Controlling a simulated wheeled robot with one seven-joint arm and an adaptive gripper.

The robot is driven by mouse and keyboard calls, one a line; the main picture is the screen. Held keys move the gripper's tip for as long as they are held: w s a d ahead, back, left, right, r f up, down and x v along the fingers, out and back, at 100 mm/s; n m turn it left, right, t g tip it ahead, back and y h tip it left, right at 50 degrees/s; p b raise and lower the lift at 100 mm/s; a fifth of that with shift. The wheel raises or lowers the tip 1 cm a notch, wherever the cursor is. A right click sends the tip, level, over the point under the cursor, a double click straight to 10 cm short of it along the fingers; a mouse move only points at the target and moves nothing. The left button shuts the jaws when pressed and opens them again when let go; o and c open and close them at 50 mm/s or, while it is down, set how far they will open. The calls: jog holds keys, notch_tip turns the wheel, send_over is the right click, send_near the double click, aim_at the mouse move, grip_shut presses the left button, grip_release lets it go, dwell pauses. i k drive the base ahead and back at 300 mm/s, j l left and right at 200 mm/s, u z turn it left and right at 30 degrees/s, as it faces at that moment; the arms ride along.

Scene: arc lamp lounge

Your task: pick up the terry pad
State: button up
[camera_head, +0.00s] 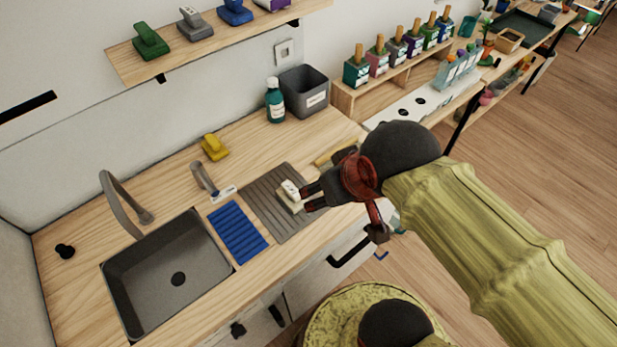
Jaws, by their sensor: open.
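A small cream pad with a white grip on top (289,194), which looks like the terry pad, lies on the grey ribbed draining mat (272,222) to the right of the sink. My gripper (308,198) reaches in from the right, low over the mat. Its dark fingers are open, with their tips at the pad's right side. The fingers overlap the pad's right edge in this view, so I cannot tell whether they touch it.
A blue ribbed mat (237,232), a grey-handled brush (205,180) and the sink (168,272) lie to the left. A yellow block (215,147), a teal bottle (275,101) and a grey bin (304,92) stand behind. Similar gripped blocks sit on the wall shelf (205,48).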

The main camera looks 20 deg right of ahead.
aim_at(288, 194)
jog(key=k+l+z, duration=0.35)
jog(key=l, duration=0.3)
jog(key=k+l+z, duration=0.2)
jog(key=l, duration=0.15)
jog(key=i, duration=0.05)
